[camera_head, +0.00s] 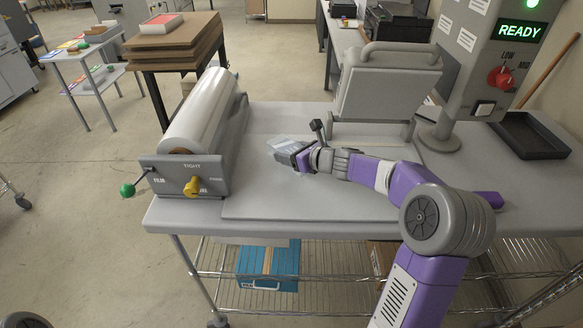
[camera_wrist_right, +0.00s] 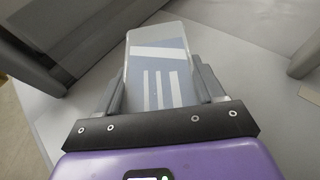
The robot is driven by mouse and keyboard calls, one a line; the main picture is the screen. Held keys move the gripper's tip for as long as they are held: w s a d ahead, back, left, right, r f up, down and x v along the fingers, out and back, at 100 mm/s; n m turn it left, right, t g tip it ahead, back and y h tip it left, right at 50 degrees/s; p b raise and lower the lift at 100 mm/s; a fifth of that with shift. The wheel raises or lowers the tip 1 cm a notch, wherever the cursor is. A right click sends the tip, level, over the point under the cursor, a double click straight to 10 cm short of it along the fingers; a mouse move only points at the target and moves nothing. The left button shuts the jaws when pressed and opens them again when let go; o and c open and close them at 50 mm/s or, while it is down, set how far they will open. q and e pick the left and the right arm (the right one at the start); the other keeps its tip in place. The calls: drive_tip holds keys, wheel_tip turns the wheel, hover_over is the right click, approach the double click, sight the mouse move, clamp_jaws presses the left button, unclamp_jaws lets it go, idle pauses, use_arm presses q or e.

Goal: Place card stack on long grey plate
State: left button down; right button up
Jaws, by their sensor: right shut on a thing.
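The card stack (camera_head: 284,146) is a small pale blue-white sheet-like block in the head view, at the tip of my right gripper (camera_head: 300,158). In the right wrist view the card stack (camera_wrist_right: 160,70) shows white bars on grey-blue under a clear edge. It sits between the two fingers of my right gripper (camera_wrist_right: 162,92), which is shut on it. The long grey plate (camera_head: 265,200) lies flat on the table, and the gripper and stack are over its left part. I cannot tell the gap between stack and plate. My left gripper is not in view.
A film roller (camera_head: 202,115) with knobs stands left of the plate. A grey hinged press (camera_head: 388,85) stands behind it. A control post (camera_head: 480,60) reading READY and a black tray (camera_head: 530,135) are at the right. The plate's front part is clear.

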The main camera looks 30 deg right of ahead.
wheel_tip(320, 180, down, 3)
drive_tip(key=shift+s+f+b, duration=0.1)
drive_tip(key=shift+f+b, duration=0.05)
drive_tip(key=shift+b, duration=0.55)
drive_tip(key=shift+f, duration=0.3)
drive_tip(key=shift+r, duration=0.1)
drive_tip(key=shift+f+b, duration=0.25)
drive_tip(key=shift+b, duration=0.05)
drive_tip(key=o, duration=1.3)
drive_tip(key=shift+c, duration=0.2)
drive_tip(key=shift+r, duration=0.15)
